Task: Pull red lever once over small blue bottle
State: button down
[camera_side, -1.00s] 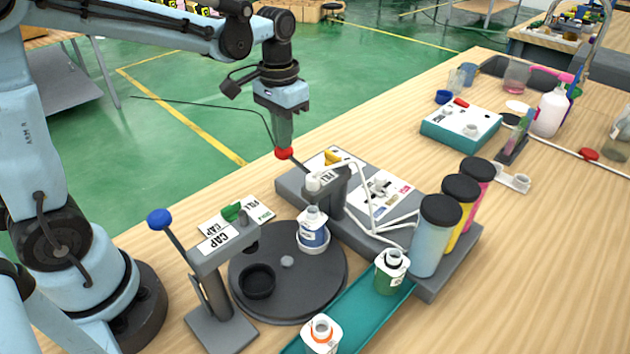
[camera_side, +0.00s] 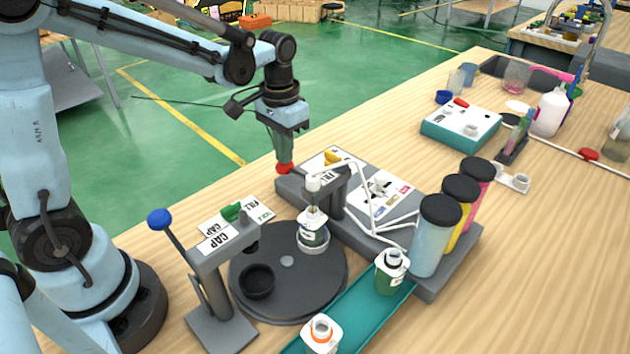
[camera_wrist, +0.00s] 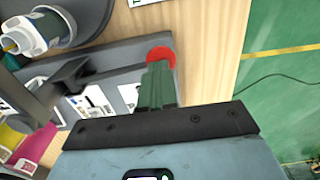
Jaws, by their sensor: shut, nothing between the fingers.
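The red lever knob (camera_side: 283,169) is low at the left end of the fill station (camera_side: 345,185). My gripper (camera_side: 284,160) is shut and empty, its tips pressed against the top of the knob. In the wrist view the closed fingers (camera_wrist: 157,85) meet the red knob (camera_wrist: 161,55). A small white bottle (camera_side: 313,233) stands upright in a holder on the dark turntable (camera_side: 287,285), under the fill nozzle. The lever shaft is mostly hidden.
A blue-knobbed cap lever (camera_side: 160,219) stands at the left. A green bottle (camera_side: 390,272) and an orange-ringed bottle (camera_side: 322,336) are on the teal strip (camera_side: 350,310). Blue, yellow and pink cylinders (camera_side: 436,237) stand at the right.

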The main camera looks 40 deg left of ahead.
jog(key=shift+f, duration=0.35)
notch_tip(320, 180, up, 9)
dwell(1.2)
dwell(1.0)
jog(key=s+d+f+t, duration=0.2)
jog(key=s+f+t, duration=0.1)
jog(key=s+t, duration=0.4)
jog(key=shift+s+d+f, duration=0.15)
jog(key=shift+s, duration=0.9)
dwell(0.8)
